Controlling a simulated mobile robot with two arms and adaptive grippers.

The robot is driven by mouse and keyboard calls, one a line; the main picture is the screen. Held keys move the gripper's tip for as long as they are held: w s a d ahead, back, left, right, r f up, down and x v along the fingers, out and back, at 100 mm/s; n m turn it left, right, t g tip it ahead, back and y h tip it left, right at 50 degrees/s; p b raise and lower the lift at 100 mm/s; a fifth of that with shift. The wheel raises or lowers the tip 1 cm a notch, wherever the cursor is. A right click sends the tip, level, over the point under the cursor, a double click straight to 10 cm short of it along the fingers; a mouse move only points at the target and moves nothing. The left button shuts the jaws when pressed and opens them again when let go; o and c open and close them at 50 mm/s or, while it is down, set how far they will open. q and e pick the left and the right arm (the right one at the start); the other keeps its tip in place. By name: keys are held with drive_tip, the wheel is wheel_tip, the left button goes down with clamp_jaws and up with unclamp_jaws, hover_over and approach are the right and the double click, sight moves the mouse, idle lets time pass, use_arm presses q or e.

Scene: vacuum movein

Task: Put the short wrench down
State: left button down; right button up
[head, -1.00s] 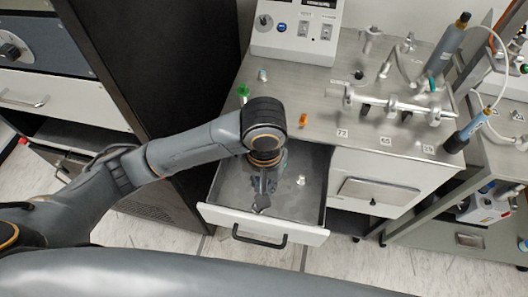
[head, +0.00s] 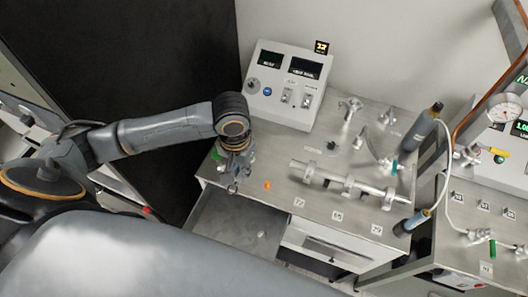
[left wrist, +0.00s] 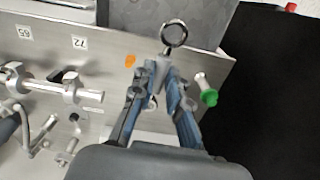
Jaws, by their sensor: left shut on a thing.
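My left gripper (head: 235,180) is over the front left part of the metal bench top (head: 287,196). In the left wrist view my left gripper (left wrist: 163,68) is shut on the short wrench (left wrist: 173,34), whose ring end sticks out beyond the fingertips. The rest of the wrench is hidden between the fingers. In the head view the wrench is too small to tell apart from the fingers. I cannot tell its exact height above the bench. My right gripper is not in view.
The drawer (head: 225,218) below the bench stands open. A small orange piece (head: 267,185) and a green-capped fitting (left wrist: 209,97) are close to the gripper. A metal pipe assembly (head: 345,184) lies to the right. A control box (head: 289,85) stands at the back.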

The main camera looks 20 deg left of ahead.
use_arm(q)
drive_tip(key=w+f, duration=0.2)
drive_tip(key=w, duration=0.1)
drive_tip(key=w+a+f, duration=0.1)
drive_tip(key=w+f, duration=0.2)
drive_tip(key=w, duration=0.1)
drive_tip(key=w+a+f, duration=0.1)
drive_tip(key=w+f, duration=0.1)
drive_tip(key=w, duration=0.1)
drive_tip(key=shift+w+f, duration=0.25)
drive_tip(key=shift+w, duration=0.15)
drive_tip(key=shift+w+f+b, duration=0.3)
drive_tip(key=shift+f+b, duration=0.35)
drive_tip(key=shift+b, duration=0.3)
drive_tip(key=shift+w+a+b, duration=0.1)
drive_tip(key=shift+w+b, duration=0.05)
drive_tip(key=shift+b, duration=0.2)
drive_tip(key=shift+w+f+b, duration=0.15)
drive_tip(key=shift+f+b, duration=0.2)
drive_tip(key=shift+b, duration=0.2)
wheel_tip(320, 180, down, 3)
drive_tip(key=b, duration=0.4)
drive_tip(key=shift+w+f+b, duration=0.1)
drive_tip(key=shift+w+b, duration=0.05)
drive_tip(key=shift+b, duration=0.2)
drive_tip(key=shift+a, duration=0.1)
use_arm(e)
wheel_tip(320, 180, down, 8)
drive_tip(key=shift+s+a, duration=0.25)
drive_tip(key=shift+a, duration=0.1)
